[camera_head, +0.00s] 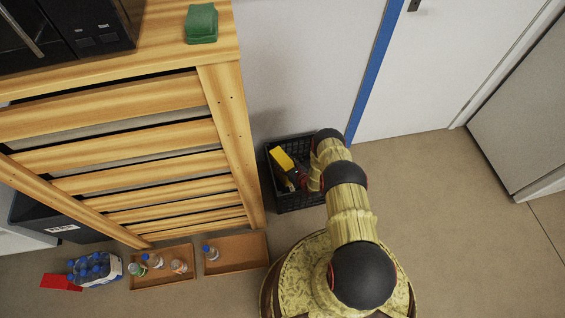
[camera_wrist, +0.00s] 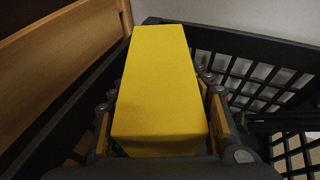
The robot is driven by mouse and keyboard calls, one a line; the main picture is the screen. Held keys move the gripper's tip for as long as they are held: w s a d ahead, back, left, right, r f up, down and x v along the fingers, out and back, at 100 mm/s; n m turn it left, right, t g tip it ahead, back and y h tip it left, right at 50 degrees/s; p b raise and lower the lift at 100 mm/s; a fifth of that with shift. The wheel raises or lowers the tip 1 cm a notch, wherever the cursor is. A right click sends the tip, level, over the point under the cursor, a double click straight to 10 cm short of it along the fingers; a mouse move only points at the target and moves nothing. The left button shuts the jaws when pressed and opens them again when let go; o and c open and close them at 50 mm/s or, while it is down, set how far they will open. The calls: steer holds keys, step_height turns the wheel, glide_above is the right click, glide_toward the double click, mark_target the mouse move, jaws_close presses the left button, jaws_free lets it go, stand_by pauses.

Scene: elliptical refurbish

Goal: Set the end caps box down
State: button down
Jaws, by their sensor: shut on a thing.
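The end caps box is taken to be the yellow box (camera_wrist: 158,85), which fills the middle of the wrist view. It also shows in the head view (camera_head: 282,159), at the black crate. My gripper (camera_wrist: 160,110) is shut on the box, with a finger on each of its long sides. The black crate (camera_wrist: 270,50) has grid walls that rise around the box in the wrist view. In the head view the crate (camera_head: 297,202) stands on the floor beside the wooden shelf. Whether the box touches the crate floor is hidden.
The slatted wooden shelf (camera_head: 228,115) stands close on the left of the crate, and a white wall (camera_head: 300,60) is behind it. Low brown trays (camera_head: 235,262) with bottles lie on the floor at lower left. Open floor (camera_head: 440,200) lies to the right.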

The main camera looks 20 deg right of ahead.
mark_target(291, 169)
steer(key=shift+f, duration=0.35)
steer(key=c, duration=0.9)
jaws_free()
steer(key=shift+r, duration=0.1)
steer(key=shift+r, duration=0.25)
steer(key=p+v, duration=0.4)
steer(key=v, duration=0.8)
steer(key=shift+r, duration=0.15)
